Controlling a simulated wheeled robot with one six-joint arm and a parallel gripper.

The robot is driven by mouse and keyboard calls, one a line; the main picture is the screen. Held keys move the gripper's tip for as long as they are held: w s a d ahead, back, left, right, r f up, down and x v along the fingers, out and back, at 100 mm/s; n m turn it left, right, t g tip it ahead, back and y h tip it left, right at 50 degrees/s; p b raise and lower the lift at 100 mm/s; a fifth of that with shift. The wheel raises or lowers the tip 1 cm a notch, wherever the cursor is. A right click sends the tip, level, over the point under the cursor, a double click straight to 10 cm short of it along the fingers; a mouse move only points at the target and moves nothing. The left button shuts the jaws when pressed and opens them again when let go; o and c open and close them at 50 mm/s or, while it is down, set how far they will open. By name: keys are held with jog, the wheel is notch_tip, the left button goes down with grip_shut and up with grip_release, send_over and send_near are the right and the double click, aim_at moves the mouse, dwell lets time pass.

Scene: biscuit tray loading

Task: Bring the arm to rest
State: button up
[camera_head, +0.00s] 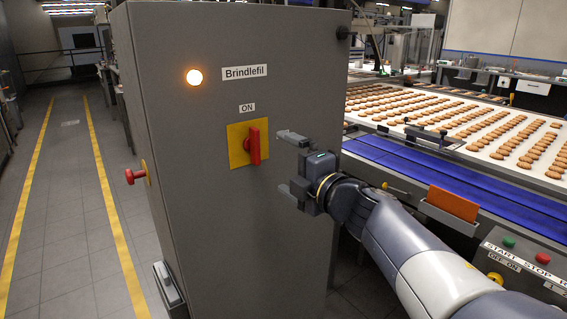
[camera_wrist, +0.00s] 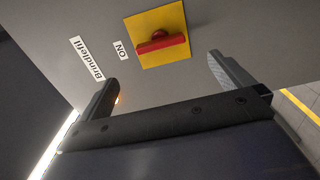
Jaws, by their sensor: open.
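My gripper (camera_head: 286,163) is open and empty at the right side of the grey cabinet's front. In the wrist view its two fingers (camera_wrist: 165,88) stand wide apart with nothing between them. The red rotary switch (camera_head: 254,147) on its yellow plate (camera_head: 237,157) is just left of my gripper, and its handle is upright in the head view. The switch also shows ahead of the fingers in the wrist view (camera_wrist: 161,43), apart from them. An "ON" label (camera_head: 247,107) is above the plate. The lamp (camera_head: 194,77) beside the "Brindlefil" label (camera_head: 245,72) is lit.
The grey cabinet (camera_head: 200,220) stands close in front of my gripper. A red mushroom button (camera_head: 134,175) sticks out on its left side. A blue-edged conveyor (camera_head: 440,178) with rows of biscuits and a START/STOP panel (camera_head: 520,262) are at the right. The left aisle (camera_head: 68,215) is clear.

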aim_at(258, 148)
jog(key=shift+w, duration=0.1)
jog(key=x, duration=1)
jog(key=shift+w+a, duration=0.3)
jog(key=shift+s+d, duration=0.1)
jog(key=shift+s, duration=0.05)
